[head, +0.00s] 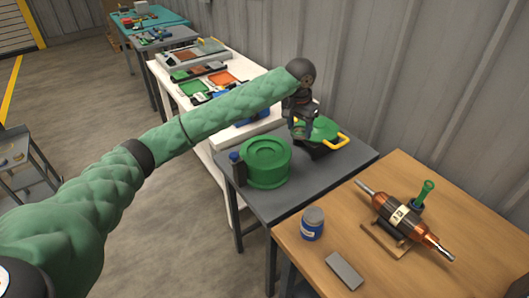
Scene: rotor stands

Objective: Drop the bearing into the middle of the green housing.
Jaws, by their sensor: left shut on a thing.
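The green housing (265,161) is a round, drum-like part with a circular recess in its top. It stands upright on the dark grey table. My left gripper (301,132) points down to the right of the housing and behind it, in front of a green and black item with a yellow handle (325,130). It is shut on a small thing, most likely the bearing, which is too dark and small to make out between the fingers. I cannot tell the gripper's exact height above the table. My right gripper is not in view.
A small dark block with a blue top (237,166) stands against the housing's left side. The wooden table (410,265) in front holds a copper rotor on a stand (400,218), a blue jar (312,223) and a grey block (344,270). A corrugated wall rises behind.

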